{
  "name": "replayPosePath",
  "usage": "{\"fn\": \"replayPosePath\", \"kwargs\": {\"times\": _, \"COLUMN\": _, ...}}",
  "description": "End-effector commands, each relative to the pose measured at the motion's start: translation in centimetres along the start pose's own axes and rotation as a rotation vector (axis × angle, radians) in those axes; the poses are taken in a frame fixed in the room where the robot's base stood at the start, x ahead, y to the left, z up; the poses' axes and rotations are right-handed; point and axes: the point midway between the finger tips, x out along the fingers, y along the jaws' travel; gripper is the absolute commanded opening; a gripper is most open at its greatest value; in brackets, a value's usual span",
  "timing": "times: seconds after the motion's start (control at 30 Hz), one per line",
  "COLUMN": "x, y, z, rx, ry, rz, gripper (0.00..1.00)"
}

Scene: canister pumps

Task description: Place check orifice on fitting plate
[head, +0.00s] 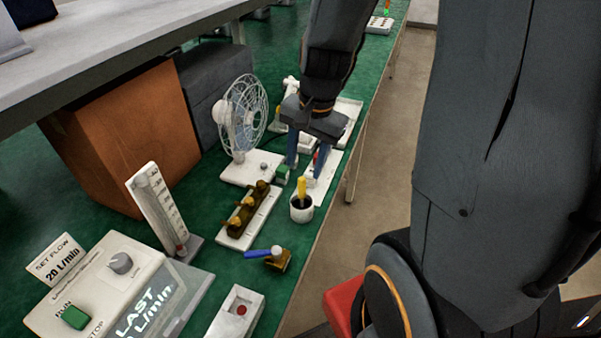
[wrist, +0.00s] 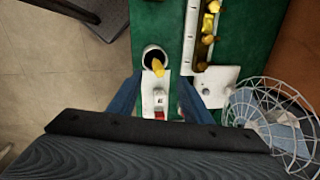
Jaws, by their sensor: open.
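My gripper (head: 307,163) is open, pointing down over a white plate (head: 323,188) near the table's right edge; this may be the fitting plate. In the wrist view the blue fingers of my gripper (wrist: 160,84) stand on either side of the plate (wrist: 149,86). A small white piece with a dark mark (wrist: 160,100) and a red end (wrist: 160,115) lies between the fingers, apart from both; it may be the check orifice. I cannot tell for certain which piece is the check orifice. The hand hides part of the plate.
A white cup (head: 302,213) with a yellow handle stands just in front of the plate. A white base with brass fittings (head: 246,218), a fan (head: 241,120) and a brass piece with a blue handle (head: 272,258) stand nearby. The flow console (head: 105,290) is at lower left.

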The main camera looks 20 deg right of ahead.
Motion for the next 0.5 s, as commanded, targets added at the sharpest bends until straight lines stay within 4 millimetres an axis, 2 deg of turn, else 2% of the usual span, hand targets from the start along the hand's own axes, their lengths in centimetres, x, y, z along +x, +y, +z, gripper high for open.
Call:
{"fn": "replayPosePath", "kwargs": {"times": 0.03, "x": -0.4, "y": 0.1, "z": 1.7, "rx": -0.183, "ry": 0.012, "rz": 0.011, "gripper": 0.45}}
{"fn": "replayPosePath", "kwargs": {"times": 0.1, "x": -0.8, "y": 0.5, "z": 3.3, "rx": -0.423, "ry": 0.025, "rz": 0.029, "gripper": 0.45}}
{"fn": "replayPosePath", "kwargs": {"times": 0.2, "x": -1.1, "y": 1.0, "z": 5.0, "rx": -0.686, "ry": 0.039, "rz": 0.049, "gripper": 0.45}}
{"fn": "replayPosePath", "kwargs": {"times": 0.33, "x": -1.3, "y": 1.4, "z": 6.1, "rx": -0.873, "ry": 0.047, "rz": 0.065, "gripper": 0.45}}
{"fn": "replayPosePath", "kwargs": {"times": 0.5, "x": -1.4, "y": 1.6, "z": 6.3, "rx": -0.924, "ry": 0.048, "rz": 0.070, "gripper": 0.45}}
